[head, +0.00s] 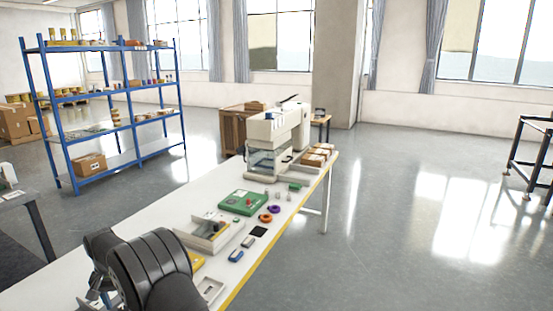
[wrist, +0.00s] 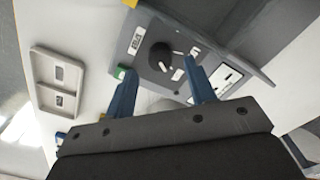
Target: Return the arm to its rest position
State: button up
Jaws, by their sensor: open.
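My arm shows as a dark rounded link at the lower left of the head view, over the near end of the white table (head: 130,224). My gripper (wrist: 160,82) shows in the wrist view with two blue fingers spread apart and nothing seen between them. Beyond the fingers lies a grey panel or tray with a dark round knob (wrist: 160,56) and several small white pieces. I cannot tell the fingers' exact height above it. The fingers are hidden or hard to make out in the head view.
A shallow tray (wrist: 38,78) lies left of the gripper in the wrist view. On the table are an open box (head: 190,232), a green case (head: 243,202), coloured rings (head: 265,217) and a white machine (head: 265,135). A blue shelf (head: 60,95) stands behind.

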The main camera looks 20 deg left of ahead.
aim_at(123, 310)
jog(key=shift+f, duration=1.7)
notch_tip(123, 310, up, 17)
notch_tip(123, 310, down, 17)
jog(key=shift+f, duration=0.15)
jog(key=shift+n, duration=0.8)
jog(key=n, duration=1.2)
jog(key=shift+r, duration=0.2)
jog(key=shift+n, duration=0.3)
